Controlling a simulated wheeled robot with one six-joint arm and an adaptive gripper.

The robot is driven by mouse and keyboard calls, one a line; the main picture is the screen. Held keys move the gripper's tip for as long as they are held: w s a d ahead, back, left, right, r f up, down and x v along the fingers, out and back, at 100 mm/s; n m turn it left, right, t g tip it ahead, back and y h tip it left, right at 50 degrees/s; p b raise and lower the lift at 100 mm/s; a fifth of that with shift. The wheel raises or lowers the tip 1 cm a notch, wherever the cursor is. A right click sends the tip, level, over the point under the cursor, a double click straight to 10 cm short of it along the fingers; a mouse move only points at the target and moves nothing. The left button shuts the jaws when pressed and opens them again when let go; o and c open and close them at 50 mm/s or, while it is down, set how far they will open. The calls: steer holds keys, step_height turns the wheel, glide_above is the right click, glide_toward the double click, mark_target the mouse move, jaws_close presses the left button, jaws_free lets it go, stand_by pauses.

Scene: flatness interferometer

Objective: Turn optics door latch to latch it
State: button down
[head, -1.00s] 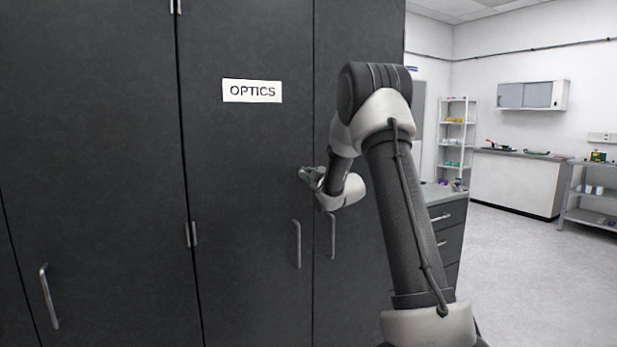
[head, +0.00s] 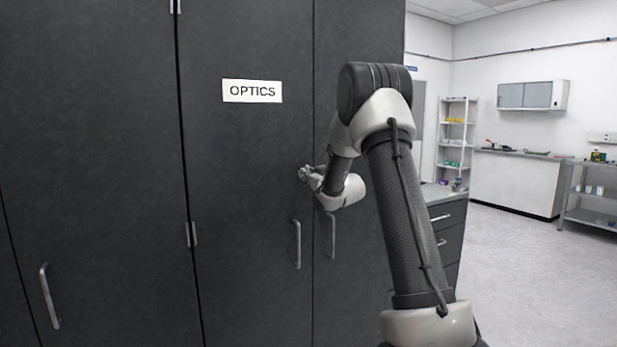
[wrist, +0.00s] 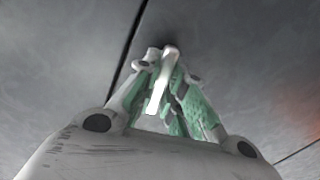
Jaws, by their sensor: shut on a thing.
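The optics door (head: 245,190) is a tall dark grey cabinet door with a white "OPTICS" label, and it looks shut. My gripper (head: 304,173) is at the door's right edge, above the bar handles. In the wrist view my gripper (wrist: 167,85) has its green-padded fingers shut on the latch (wrist: 158,88), a pale metal lever. The latch stands out from the door face beside the dark seam and lies roughly along the fingers' length in that view. In the head view the latch is hidden or too small to tell from my gripper.
Vertical bar handles (head: 297,244) and (head: 332,236) sit just below my gripper. Another handle (head: 49,296) is at lower left. A drawer unit (head: 446,225) stands right of the cabinet. Open floor (head: 520,290) lies further right.

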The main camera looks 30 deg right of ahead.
steer(key=shift+f+m, duration=0.1)
steer(key=shift+m, duration=0.6)
steer(key=c, duration=1.5)
jaws_free()
steer(key=s, duration=1.2)
steer(key=shift+d, duration=0.2)
